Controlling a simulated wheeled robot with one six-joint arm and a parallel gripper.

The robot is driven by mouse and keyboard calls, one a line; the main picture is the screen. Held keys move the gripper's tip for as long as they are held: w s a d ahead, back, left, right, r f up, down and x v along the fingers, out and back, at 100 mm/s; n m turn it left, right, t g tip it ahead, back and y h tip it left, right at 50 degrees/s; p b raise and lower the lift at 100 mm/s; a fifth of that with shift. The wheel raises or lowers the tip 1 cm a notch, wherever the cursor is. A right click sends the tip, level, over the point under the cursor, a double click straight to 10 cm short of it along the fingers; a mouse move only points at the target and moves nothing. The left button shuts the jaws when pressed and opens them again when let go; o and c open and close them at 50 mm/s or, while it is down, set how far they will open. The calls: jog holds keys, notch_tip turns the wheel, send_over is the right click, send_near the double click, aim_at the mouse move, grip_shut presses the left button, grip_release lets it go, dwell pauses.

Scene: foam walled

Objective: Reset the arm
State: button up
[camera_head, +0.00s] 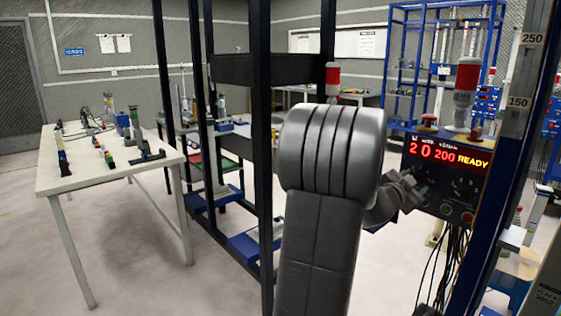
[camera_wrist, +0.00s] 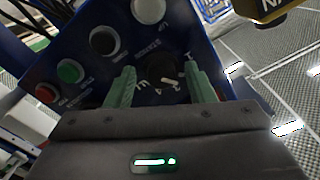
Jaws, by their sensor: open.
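My gripper (camera_wrist: 158,66) is open, its two pale green fingers spread apart in the wrist view. Between and beyond the fingertips is a dark rotary knob (camera_wrist: 167,68) with white markings on the blue control panel (camera_wrist: 135,48). I cannot tell whether the fingers touch the knob. In the head view, my gripper (camera_head: 414,190) is small and partly hidden behind my arm, close to the front of the control box (camera_head: 447,172). Its red and yellow display (camera_head: 447,155) reads 20, 200 and READY.
A green button (camera_wrist: 70,71), a red button (camera_wrist: 46,92) and other round controls sit left of the knob. Dark upright posts (camera_head: 262,130) stand left of my arm. A white table (camera_head: 85,178) with tools is at far left. Cables hang below the box.

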jog(key=s+a+n+p, duration=0.2)
jog(key=s+a+n, duration=0.5)
jog(key=s+a, duration=0.2)
jog(key=shift+a+r, duration=0.15)
jog(key=shift+a, duration=0.75)
